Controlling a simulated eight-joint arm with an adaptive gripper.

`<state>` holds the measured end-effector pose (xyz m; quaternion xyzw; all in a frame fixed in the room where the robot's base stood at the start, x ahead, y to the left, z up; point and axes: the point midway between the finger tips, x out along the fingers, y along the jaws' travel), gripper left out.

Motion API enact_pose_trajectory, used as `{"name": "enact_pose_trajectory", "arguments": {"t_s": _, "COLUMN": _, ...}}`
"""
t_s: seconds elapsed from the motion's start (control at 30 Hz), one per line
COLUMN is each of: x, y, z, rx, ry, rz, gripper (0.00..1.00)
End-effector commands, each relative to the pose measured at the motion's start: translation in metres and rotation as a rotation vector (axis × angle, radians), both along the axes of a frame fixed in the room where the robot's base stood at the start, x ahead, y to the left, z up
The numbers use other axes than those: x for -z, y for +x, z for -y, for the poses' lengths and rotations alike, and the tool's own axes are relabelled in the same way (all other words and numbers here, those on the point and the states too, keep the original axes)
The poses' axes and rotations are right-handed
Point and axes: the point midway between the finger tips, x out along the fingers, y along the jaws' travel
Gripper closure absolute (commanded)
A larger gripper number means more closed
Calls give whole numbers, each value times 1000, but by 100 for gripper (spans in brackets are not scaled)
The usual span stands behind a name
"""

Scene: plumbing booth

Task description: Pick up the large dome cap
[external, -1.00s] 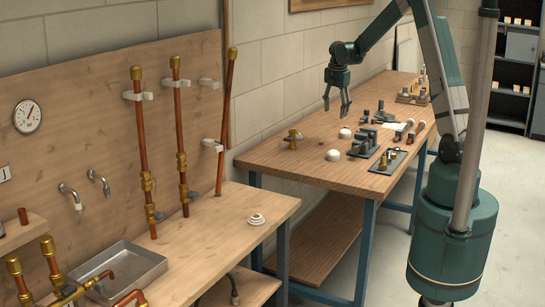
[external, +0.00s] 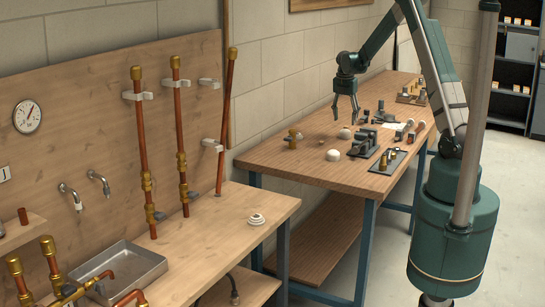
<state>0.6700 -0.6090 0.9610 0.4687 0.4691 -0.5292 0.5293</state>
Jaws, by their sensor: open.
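Two white dome caps lie on the far wooden workbench (external: 285,160). One dome cap (external: 345,133) is farther back, and the other dome cap (external: 333,155) is nearer the bench's front edge and looks slightly bigger in the picture. I cannot tell for sure which is the large one. My gripper (external: 345,120) points down with its fingers apart, open and empty. It hangs just above the farther dome cap in the picture. I cannot tell the exact height or whether it is directly over that cap.
A brass fitting (external: 293,139) and a tiny piece (external: 321,142) lie left of the caps. A dark clamp-like fixture (external: 364,147) stands close on the right, beside a dark plate (external: 388,162) with brass parts. The bench's left end is clear.

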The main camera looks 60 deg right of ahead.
Motion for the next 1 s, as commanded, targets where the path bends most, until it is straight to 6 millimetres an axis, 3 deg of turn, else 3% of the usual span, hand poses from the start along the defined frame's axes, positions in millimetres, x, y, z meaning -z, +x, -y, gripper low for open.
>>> {"name": "enact_pose_trajectory", "arguments": {"t_s": 0.3, "x": 22, "y": 0, "z": 3, "rx": 0, "ry": 0, "rz": 0, "gripper": 46}}
{"name": "enact_pose_trajectory", "arguments": {"t_s": 0.77, "x": 26, "y": 0, "z": 3, "rx": 1, "ry": 0, "rz": 0, "gripper": 46}}
{"name": "enact_pose_trajectory", "arguments": {"t_s": 1.0, "x": 43, "y": 0, "z": 6, "rx": 1, "ry": 0, "rz": 0, "gripper": 46}}
